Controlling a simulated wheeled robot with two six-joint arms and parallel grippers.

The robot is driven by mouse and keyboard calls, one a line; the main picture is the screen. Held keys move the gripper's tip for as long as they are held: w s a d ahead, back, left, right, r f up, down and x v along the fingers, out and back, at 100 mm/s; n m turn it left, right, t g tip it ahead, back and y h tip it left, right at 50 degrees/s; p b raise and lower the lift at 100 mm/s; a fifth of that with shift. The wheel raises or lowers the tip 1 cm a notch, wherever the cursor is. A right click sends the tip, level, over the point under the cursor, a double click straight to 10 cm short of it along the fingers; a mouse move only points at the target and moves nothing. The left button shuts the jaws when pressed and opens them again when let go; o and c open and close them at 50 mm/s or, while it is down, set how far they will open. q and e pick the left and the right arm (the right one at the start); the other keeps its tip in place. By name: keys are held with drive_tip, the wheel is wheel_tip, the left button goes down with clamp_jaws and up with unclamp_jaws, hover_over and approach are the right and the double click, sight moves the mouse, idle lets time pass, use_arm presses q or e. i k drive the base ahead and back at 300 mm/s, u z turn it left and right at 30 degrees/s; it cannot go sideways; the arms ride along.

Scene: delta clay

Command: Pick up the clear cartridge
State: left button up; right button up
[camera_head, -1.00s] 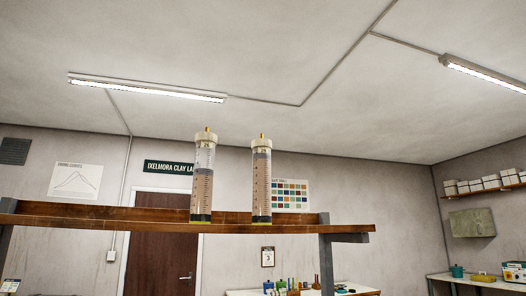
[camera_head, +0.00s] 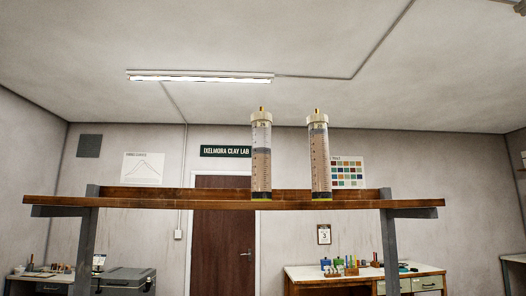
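Two clear-walled cartridges with cream caps stand upright on a high wooden shelf (camera_head: 150,203). The left cartridge (camera_head: 261,165) has an empty see-through stretch below its cap and a pinkish-brown fill lower down. The right cartridge (camera_head: 320,165) is filled nearly up to its cap. Both have dark bases and small amber tips on top. They stand apart with a gap between them. I cannot tell for sure which one is called the clear cartridge. Neither of my grippers is in view.
Grey metal posts (camera_head: 389,250) hold the shelf, which is otherwise bare. Behind it are a brown door (camera_head: 222,235), a workbench (camera_head: 365,270) with small coloured items, and a grey case (camera_head: 124,280) at lower left. Space above the shelf is free.

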sight(261, 189)
drive_tip(key=z, duration=2.75)
drive_tip(key=k, duration=1.15)
drive_tip(key=u, duration=1.55)
drive_tip(key=i, duration=0.5)
drive_tip(key=u, duration=0.05)
